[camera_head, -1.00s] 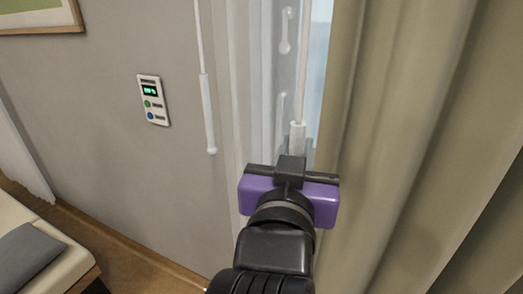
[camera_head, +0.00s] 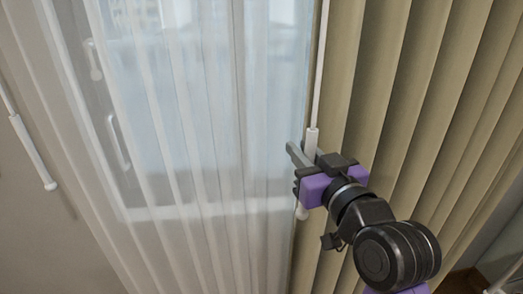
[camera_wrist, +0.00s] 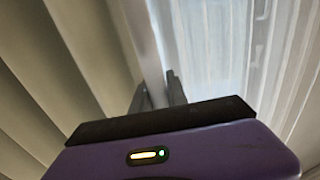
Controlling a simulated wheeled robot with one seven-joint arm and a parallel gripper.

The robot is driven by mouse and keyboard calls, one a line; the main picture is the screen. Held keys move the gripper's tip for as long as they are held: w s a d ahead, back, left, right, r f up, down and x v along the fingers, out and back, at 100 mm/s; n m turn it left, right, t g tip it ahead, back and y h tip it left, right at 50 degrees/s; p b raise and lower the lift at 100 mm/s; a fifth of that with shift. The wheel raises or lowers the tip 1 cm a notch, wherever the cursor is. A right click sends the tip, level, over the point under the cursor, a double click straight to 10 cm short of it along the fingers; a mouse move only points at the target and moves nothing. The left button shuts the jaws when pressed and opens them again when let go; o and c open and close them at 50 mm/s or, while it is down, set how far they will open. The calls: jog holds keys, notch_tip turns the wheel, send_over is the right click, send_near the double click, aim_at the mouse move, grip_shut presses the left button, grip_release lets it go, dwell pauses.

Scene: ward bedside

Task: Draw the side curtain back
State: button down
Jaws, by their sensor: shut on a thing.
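The beige side curtain (camera_head: 400,100) hangs in upright folds on the right in the head view, its leading edge beside the window. A white pull wand (camera_head: 312,141) hangs along that edge, its tip (camera_head: 302,212) showing below my gripper. My gripper (camera_head: 305,155), with purple and black parts, is shut on the wand's thick lower handle. In the wrist view, the two dark fingertips (camera_wrist: 158,92) close around the pale wand (camera_wrist: 152,70), with the beige folds (camera_wrist: 60,50) on the left. The curtain's top and rail are out of view.
A sheer white curtain (camera_head: 225,130) covers the window left of the beige edge. A second white wand (camera_head: 33,152) hangs by the grey wall (camera_head: 50,245) at far left. The window handle (camera_head: 118,143) shows through the sheer.

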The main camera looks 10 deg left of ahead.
jog(key=w+d+b, duration=0.2)
jog(key=w+d, duration=0.1)
jog(key=d, duration=0.9)
jog(key=w+d+b, duration=0.3)
jog(key=d, duration=0.9)
jog(key=w+d+b, duration=0.2)
jog(key=d+b, duration=0.1)
jog(key=d, duration=1)
jog(key=shift+w, duration=0.4)
jog(key=shift+r, duration=0.1)
jog(key=c, duration=1.3)
grip_release()
jog(key=shift+w+d, duration=0.1)
jog(key=b, duration=0.1)
send_near(450, 133)
jog(key=shift+s+d, duration=0.2)
jog(key=shift+s, duration=0.25)
